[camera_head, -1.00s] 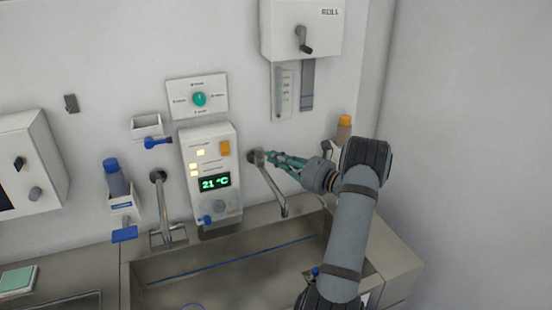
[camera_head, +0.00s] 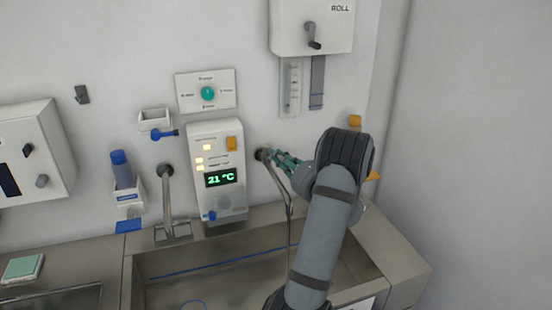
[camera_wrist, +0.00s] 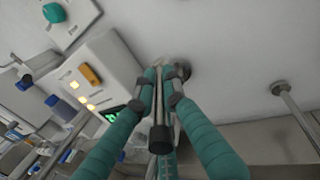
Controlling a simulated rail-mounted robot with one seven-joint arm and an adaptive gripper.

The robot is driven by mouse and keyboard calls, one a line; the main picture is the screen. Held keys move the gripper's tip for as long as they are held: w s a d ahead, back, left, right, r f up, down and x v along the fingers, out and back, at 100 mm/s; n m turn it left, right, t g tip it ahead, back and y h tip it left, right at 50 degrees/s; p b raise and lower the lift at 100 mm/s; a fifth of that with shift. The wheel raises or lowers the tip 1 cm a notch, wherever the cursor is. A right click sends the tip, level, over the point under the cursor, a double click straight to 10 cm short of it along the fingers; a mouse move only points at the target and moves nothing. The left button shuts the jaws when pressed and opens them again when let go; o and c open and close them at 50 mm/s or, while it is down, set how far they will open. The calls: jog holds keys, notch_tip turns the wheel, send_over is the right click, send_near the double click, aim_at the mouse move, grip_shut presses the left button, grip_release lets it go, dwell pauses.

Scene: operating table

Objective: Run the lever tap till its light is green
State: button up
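The lever tap (camera_head: 263,155) is the right-hand one on the wall above the basin. Its spout slants down, and a thin line below its end looks like running water (camera_head: 290,230). My gripper (camera_head: 283,160) is at this tap. In the wrist view my teal fingers (camera_wrist: 160,78) are close together on both sides of its grey lever, whose black end (camera_wrist: 160,139) points toward the camera. The white panel (camera_head: 205,142) left of the tap has pale yellow lights (camera_head: 200,161) and a display (camera_head: 221,178) with 21 °C in green. I see no separate green lamp.
A second tap (camera_head: 167,190) stands left of the panel, with a blue-capped bottle (camera_head: 122,172) beside it. The steel basin (camera_head: 250,263) lies below. A roll dispenser (camera_head: 312,22) hangs above right. An orange-topped bottle (camera_head: 355,121) is partly hidden behind my arm.

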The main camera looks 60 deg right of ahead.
jog(key=o, duration=0.4)
jog(key=shift+o, duration=0.2)
jog(key=v, duration=1.2)
